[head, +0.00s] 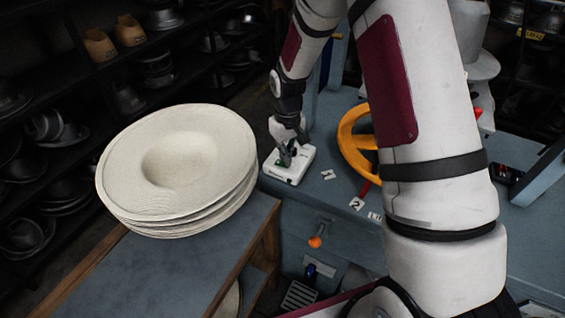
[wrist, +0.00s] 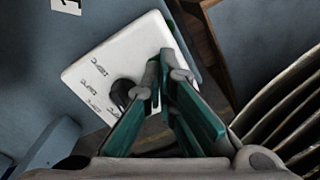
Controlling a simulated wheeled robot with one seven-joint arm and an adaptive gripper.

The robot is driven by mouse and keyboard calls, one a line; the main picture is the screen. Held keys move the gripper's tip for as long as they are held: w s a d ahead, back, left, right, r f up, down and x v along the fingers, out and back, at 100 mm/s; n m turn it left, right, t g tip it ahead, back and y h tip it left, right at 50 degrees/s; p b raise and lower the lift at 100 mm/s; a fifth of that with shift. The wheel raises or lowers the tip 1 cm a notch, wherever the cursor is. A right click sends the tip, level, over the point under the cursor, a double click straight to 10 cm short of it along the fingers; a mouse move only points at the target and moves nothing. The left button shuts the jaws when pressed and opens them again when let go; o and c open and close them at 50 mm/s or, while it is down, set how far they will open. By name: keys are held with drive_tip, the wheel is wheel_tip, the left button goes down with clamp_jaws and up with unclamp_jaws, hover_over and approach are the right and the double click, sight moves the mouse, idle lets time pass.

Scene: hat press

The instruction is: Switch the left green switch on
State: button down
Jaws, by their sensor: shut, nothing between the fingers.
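A white switch box (head: 290,174) sits on the blue-grey surface of the machine, just right of the stacked hats in the head view. In the wrist view the white box (wrist: 95,70) shows small printed labels and a dark rounded switch (wrist: 122,92). My gripper (head: 285,160) is over the box in the head view. In the wrist view my gripper (wrist: 161,62) has its green fingers together at the tips, with nothing between them, right of the dark switch. Whether the fingertips touch the box or a switch I cannot tell. The left green switch is not clearly visible; the fingers may hide it.
A stack of cream hats (head: 180,165) stands on a blue-topped table at left, close to the box. A yellow handwheel (head: 352,142) is right of the box, partly behind my arm. An orange-tipped lever (head: 316,241) sticks out below. Dark shelves fill the back left.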

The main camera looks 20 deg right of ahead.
drive_tip(key=shift+f, duration=0.7)
idle(0.4)
drive_tip(key=shift+r+p, duration=0.8)
drive_tip(key=shift+r, duration=2.7)
